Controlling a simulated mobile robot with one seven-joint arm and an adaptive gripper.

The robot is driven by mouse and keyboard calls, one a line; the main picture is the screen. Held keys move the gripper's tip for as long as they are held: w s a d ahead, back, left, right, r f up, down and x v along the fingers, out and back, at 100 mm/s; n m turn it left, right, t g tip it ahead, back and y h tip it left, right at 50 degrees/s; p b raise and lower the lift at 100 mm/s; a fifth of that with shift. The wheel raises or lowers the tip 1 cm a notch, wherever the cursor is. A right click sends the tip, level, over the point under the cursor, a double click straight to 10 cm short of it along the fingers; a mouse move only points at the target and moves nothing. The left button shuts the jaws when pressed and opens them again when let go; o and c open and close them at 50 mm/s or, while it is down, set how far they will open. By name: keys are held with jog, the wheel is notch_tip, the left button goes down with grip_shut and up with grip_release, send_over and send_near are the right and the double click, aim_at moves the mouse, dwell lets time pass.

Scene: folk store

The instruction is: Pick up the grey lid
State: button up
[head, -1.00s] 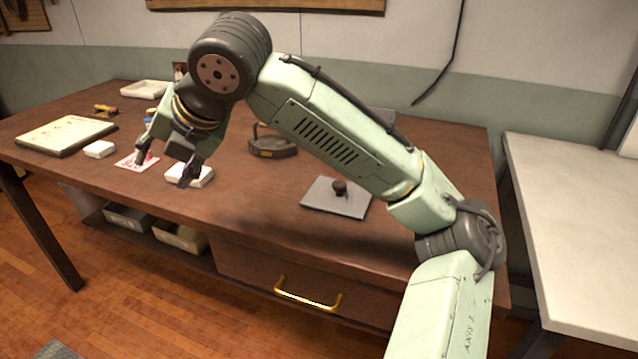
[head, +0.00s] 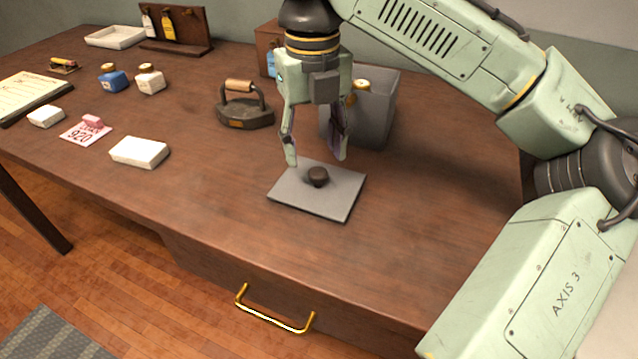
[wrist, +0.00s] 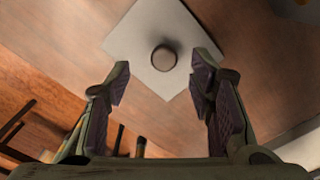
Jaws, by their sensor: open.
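The grey lid (head: 340,196) is a flat square plate with a dark round knob (head: 318,177) on top. It lies flat on the brown table near its front edge. My gripper (head: 316,162) is open and empty, pointing down above the back part of the lid, apart from the knob as far as I can tell. In the wrist view, the lid (wrist: 150,70) and its knob (wrist: 164,58) show beyond the two spread fingertips (wrist: 162,80), with the knob roughly centred between them.
A grey bin (head: 375,110) stands just behind my gripper. A dark flat iron (head: 244,112) is to the left of it. White blocks (head: 139,152), small bottles (head: 113,78) and a white tray (head: 115,36) are further left. The table right of the lid is clear.

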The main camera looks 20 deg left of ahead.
aim_at(318, 171)
jog(key=f, duration=0.5)
jog(key=shift+d+f, duration=0.3)
jog(key=shift+f, duration=0.05)
grip_shut()
dwell(0.3)
